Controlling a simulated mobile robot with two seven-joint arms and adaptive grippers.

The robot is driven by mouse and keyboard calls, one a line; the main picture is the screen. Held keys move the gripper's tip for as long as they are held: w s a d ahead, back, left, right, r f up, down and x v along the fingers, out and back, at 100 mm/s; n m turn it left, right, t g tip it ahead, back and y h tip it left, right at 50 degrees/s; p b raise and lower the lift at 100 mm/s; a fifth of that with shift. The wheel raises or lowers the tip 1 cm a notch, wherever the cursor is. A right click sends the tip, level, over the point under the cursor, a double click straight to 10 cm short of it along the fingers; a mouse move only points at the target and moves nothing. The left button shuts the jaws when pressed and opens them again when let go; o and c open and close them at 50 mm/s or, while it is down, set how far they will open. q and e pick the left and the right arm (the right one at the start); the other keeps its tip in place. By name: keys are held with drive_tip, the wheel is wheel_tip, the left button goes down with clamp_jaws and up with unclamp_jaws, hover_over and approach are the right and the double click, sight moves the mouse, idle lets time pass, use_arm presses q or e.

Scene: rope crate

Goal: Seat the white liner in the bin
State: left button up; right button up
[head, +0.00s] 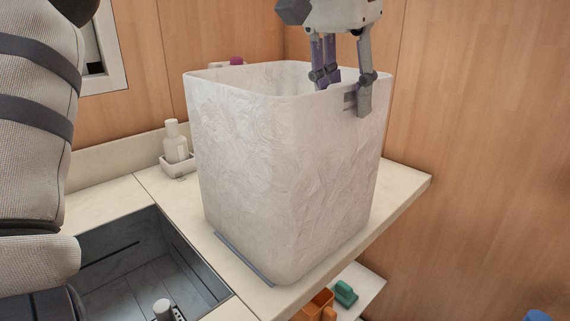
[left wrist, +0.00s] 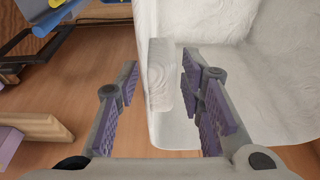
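A tall white, wrinkle-textured box (head: 285,170), open at the top, stands upright on the counter. I take its surface to be the white liner; I cannot tell a separate bin from it. My left gripper (head: 345,95) is at its right rim, with a finger on the inner side and one on the outer side. In the left wrist view, the fingers (left wrist: 163,100) are wide apart, with a pale rim tab (left wrist: 160,75) between them and a gap on each side. The inside floor of the box is hidden in the head view. My right gripper is out of view.
A grey sink (head: 145,270) is sunk in the counter (head: 403,190) at the left. A white bottle (head: 175,145) in a small tray stands behind. A low shelf (head: 360,283) below holds orange and green things. A wooden wall (head: 480,120) is at the right.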

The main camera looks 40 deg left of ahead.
use_arm(q)
clamp_jaws()
drive_tip(key=shift+r, duration=0.1)
drive_tip(key=shift+r, duration=0.1)
drive_tip(key=shift+w+v, duration=0.25)
drive_tip(key=shift+v, duration=0.85)
drive_tip(key=shift+w+v, duration=0.3)
drive_tip(key=shift+v, duration=0.8)
drive_tip(key=shift+w+v, duration=0.25)
drive_tip(key=shift+v, duration=0.85)
drive_tip(key=shift+r, duration=0.15)
